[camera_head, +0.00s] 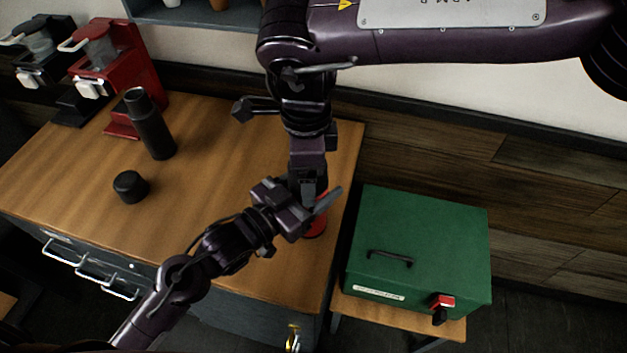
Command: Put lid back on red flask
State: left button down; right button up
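The red flask (316,226) stands near the right end of the wooden table, mostly hidden behind my grippers; only red parts low down and at its right side show. My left gripper (312,208) reaches in from the lower left and overlaps the flask in the picture; whether its fingers grip it is hidden. My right gripper (308,188) points down directly above the flask's upper part. Its fingertips are dark and crowded together with the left gripper, so I cannot tell whether they hold anything. The red flask's lid cannot be made out.
A black flask (151,128) stands at the left of the table (215,130), with a black cap (130,186) lying in front. Red (120,65) and black (42,55) brewers stand at the back left. A green box (420,240) sits on a lower stand to the right.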

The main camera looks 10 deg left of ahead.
jog(key=shift+s, duration=0.15)
jog(key=shift+r, duration=2.25)
jog(key=shift+c, duration=0.4)
jog(key=n, duration=0.1)
jog(key=r+n, duration=0.1)
jog(key=n, duration=0.1)
jog(key=shift+a+r+n, duration=0.15)
jog(key=shift+n, duration=0.15)
notch_tip(320, 180, up, 2)
jog(key=n, duration=0.6)
jog(key=shift+f, duration=3.95)
